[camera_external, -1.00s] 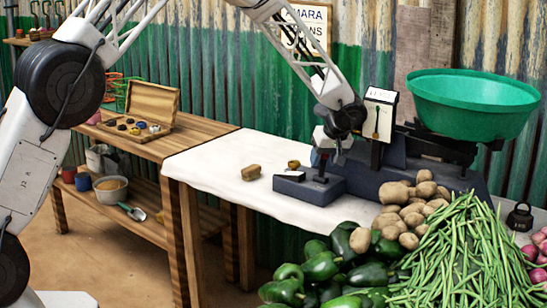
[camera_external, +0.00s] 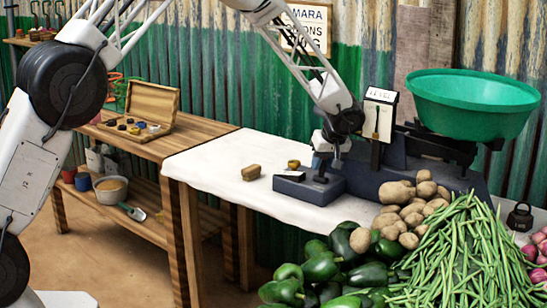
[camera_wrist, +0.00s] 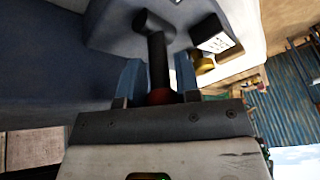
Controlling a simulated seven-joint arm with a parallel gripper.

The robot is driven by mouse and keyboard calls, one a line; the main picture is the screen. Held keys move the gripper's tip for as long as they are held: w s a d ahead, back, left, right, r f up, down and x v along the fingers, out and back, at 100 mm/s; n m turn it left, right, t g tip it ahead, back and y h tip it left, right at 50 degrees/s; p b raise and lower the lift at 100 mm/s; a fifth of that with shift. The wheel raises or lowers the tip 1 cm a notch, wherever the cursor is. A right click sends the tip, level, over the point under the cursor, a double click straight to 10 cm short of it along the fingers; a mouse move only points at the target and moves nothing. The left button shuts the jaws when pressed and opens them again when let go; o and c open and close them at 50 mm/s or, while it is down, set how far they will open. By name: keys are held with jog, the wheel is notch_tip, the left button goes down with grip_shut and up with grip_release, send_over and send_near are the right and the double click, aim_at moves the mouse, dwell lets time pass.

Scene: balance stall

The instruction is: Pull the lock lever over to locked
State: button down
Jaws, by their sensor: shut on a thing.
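The lock lever (camera_external: 324,169) is a dark stick rising from a blue-grey block on the front of the scale (camera_external: 420,160). It leans slightly right in the external view. In the wrist view its black shaft (camera_wrist: 157,55) runs from a dark pivot to a reddish grip (camera_wrist: 160,97). My gripper (camera_external: 333,155) is at the lever's top. In the wrist view my gripper (camera_wrist: 158,80) has its blue fingers on either side of the lever and is shut on it. The grip is partly hidden by the gripper body.
Potatoes (camera_external: 410,215), green peppers (camera_external: 320,268) and beans (camera_external: 465,245) crowd the front. A green pan (camera_external: 475,105) tops the scale.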

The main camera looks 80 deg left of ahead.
jog(key=shift+s+d+r+t, duration=0.1)
jog(key=shift+d+t, duration=0.05)
jog(key=shift+t, duration=0.15)
jog(key=shift+s+d+n+t+y, duration=0.2)
jog(key=shift+s+d+t+y, duration=0.1)
jog(key=shift+t+y, duration=0.3)
jog(key=shift+s+d+n+t+y, duration=0.25)
jog(key=shift+t+y, duration=0.15)
jog(key=shift+y, duration=0.4)
jog(key=shift+s+d+f+n+t+y, duration=0.2)
jog(key=shift+s+d+n+t+y, duration=0.1)
jog(key=shift+t+y, duration=0.35)
jog(key=shift+s+d+f+n+t+y, duration=0.15)
jog(key=shift+s+d+t+y, duration=0.15)
jog(key=shift+t+y, duration=0.35)
jog(key=shift+s+d+f+y, duration=0.1)
jog(key=shift+y, duration=0.5)
jog(key=c, duration=0.9)
grip_release()
jog(key=shift+d, duration=0.1)
jog(key=v, duration=0.7)
jog(key=shift+s+d, duration=0.2)
